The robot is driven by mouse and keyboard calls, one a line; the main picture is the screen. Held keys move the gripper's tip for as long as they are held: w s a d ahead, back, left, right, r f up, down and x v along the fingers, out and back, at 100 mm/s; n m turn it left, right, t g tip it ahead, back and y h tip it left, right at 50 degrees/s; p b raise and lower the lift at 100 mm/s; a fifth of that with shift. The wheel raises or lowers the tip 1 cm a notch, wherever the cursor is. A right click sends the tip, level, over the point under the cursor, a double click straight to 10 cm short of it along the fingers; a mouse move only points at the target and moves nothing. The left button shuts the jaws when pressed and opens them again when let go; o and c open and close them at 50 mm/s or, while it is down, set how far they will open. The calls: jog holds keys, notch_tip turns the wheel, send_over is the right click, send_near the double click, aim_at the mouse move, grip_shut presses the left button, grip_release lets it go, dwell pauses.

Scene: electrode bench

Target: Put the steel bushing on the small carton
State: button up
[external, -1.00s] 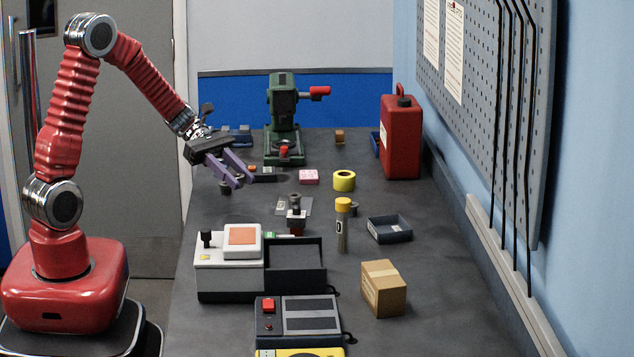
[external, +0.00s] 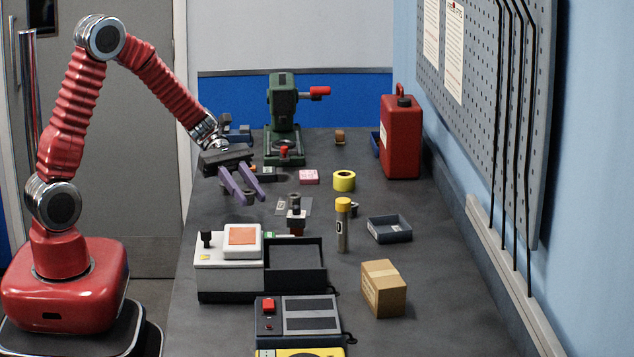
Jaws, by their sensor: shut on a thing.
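My gripper (external: 248,199), with purple fingers, is above the left rear part of the bench. The small carton (external: 384,289) is a plain brown cardboard box standing upright on the bench at the front right. Its flat top is bare. My gripper is well to the left of it and farther back, apart from it.
Between them stand a yellow-topped flashlight (external: 342,228), a dark open tray (external: 389,229), a small upright device (external: 296,215) and a yellow tape roll (external: 344,181). A grey machine with an orange pad (external: 242,240) is at front left. Bench right of the carton is clear.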

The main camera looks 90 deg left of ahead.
jog(key=w+d+g, duration=0.1)
jog(key=w+d, duration=0.1)
jog(key=d, duration=0.3)
jog(key=w+d+m, duration=0.1)
jog(key=w+d, duration=0.2)
jog(key=d, duration=0.2)
jog(key=w+d+m+g+h, duration=0.1)
jog(key=w+d, duration=0.2)
jog(key=d, duration=0.2)
jog(key=shift+w+d+r+g, duration=0.1)
jog(key=shift+w+r+g, duration=0.1)
jog(key=shift+r+g, duration=0.1)
jog(key=w+d+r, duration=0.1)
jog(key=w+d, duration=0.4)
jog(key=d, duration=0.3)
jog(key=w+d+r, duration=0.2)
jog(key=w+d, duration=0.2)
jog(key=d, duration=0.4)
notch_tip(320, 180, up, 4)
jog(key=n+t+y, duration=0.3)
jog(key=n+t, duration=0.2)
send_over(384, 273)
jog(key=shift+r, duration=0.1)
jog(key=shift+f, duration=3.1)
jog(key=shift+f, duration=1.9)
